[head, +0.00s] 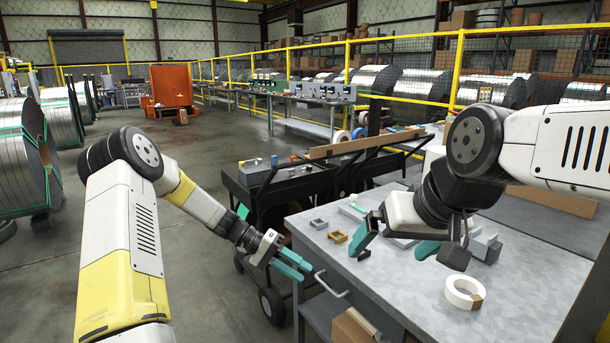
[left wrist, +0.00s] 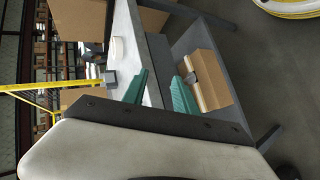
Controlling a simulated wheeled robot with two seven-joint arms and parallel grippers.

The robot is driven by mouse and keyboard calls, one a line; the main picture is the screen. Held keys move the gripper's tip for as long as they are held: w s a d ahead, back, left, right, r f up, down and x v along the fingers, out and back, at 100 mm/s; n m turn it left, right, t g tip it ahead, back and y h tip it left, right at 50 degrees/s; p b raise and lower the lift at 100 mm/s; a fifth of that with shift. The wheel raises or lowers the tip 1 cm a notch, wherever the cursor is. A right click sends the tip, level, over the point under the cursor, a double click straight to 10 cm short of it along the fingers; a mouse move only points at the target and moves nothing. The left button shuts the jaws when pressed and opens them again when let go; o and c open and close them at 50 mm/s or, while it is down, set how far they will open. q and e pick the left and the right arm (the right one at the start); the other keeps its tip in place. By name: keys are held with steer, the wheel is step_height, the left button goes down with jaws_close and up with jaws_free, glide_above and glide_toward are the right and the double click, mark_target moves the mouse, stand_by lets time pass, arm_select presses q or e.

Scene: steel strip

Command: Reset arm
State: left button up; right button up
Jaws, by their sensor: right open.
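My left gripper (head: 292,264) hangs beside the left edge of the grey metal worktable (head: 400,306), off the tabletop. Its two teal fingers are apart with nothing between them. They also show in the left wrist view (left wrist: 159,92), with a gap between them. My right gripper (head: 393,245) is over the worktable's far half. Its teal fingers are spread wide and hold nothing I can see; the wrist hides part of the space behind.
On the worktable are a white tape roll (head: 463,293), a yellow bracket (head: 338,237), a grey bracket (head: 318,224) and grey blocks (head: 487,247). A cardboard box (left wrist: 207,80) sits on its lower shelf. A black cart (head: 282,190) stands behind.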

arm_select(q)
steer(key=s+a+r+n+t+y, duration=0.1)
steer(key=s+a+r+t+y, duration=0.3)
steer(key=s+r, duration=0.8)
steer(key=s+a+r+n+t+y, duration=0.2)
steer(key=s+a+r+t+y, duration=0.3)
steer(key=s+a+r, duration=0.3)
steer(key=s+r, duration=0.4)
steer(key=shift+a+y, duration=0.15)
steer(key=shift+y, duration=0.15)
